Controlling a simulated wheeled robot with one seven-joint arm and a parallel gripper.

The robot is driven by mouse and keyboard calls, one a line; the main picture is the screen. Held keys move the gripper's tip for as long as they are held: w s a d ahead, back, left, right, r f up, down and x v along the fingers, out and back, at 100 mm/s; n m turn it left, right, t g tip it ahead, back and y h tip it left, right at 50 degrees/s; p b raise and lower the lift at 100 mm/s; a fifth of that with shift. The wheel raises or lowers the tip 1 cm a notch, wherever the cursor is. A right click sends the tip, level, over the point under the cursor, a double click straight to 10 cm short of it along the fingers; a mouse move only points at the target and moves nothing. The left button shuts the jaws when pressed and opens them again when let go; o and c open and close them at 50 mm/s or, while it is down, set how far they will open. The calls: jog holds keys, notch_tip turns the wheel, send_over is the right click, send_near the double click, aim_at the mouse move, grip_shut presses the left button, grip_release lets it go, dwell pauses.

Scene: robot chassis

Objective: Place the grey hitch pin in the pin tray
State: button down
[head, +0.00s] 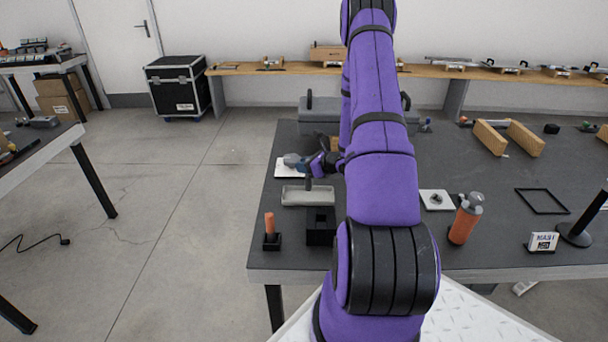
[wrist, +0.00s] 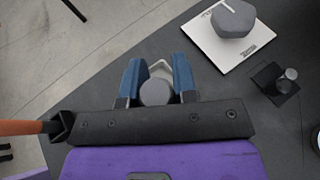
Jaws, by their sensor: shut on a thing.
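My gripper (wrist: 157,78) has two blue fingers in the wrist view. They are shut on the grey hitch pin (wrist: 154,93), whose rounded grey end shows between them. A pale angular piece shows just beyond it; I cannot tell if it belongs to the pin. In the head view my gripper (head: 304,165) is above the table's left part, just behind the shallow metallic pin tray (head: 307,196). The held pin is hard to make out there. The tray looks empty and is not clearly seen in the wrist view.
A white plate (wrist: 205,43) with a grey faceted knob (wrist: 233,18) lies near my gripper. An orange handle (head: 269,224) stands upright in a black base, beside a black block (head: 320,227). A grey case (head: 318,121) is behind; an orange bottle (head: 465,220) stands right of my arm.

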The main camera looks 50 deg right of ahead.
jog(key=shift+f, duration=1.7)
jog(key=shift+f, duration=0.1)
jog(key=c, duration=0.9)
grip_release()
